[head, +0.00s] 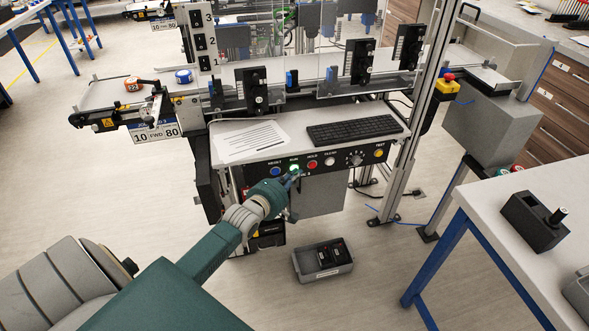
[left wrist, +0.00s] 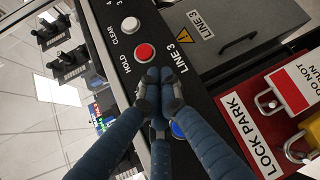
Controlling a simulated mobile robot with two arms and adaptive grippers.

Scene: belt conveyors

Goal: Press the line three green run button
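The green run button (head: 294,168) sits on the front panel (head: 340,164) below the keyboard shelf and looks lit. The blue reset button (head: 275,172) is to its left and the red hold button (head: 312,164) to its right. My left gripper (head: 291,181) is just in front of and below the green button. In the left wrist view its fingertips (left wrist: 160,76) are together and empty, over the panel marked LINE 3, between the red button (left wrist: 145,53) and the partly covered blue button (left wrist: 178,130). The fingers hide the green button there; contact cannot be told. My right gripper is not in view.
A white clear button (head: 330,160), a knob (head: 355,159) and a yellow test button (head: 379,153) continue along the panel. A keyboard (head: 354,130) and paper (head: 250,141) lie above. A grey bin (head: 323,275) stands on the floor below. A red lock board (left wrist: 252,122) is beside the panel.

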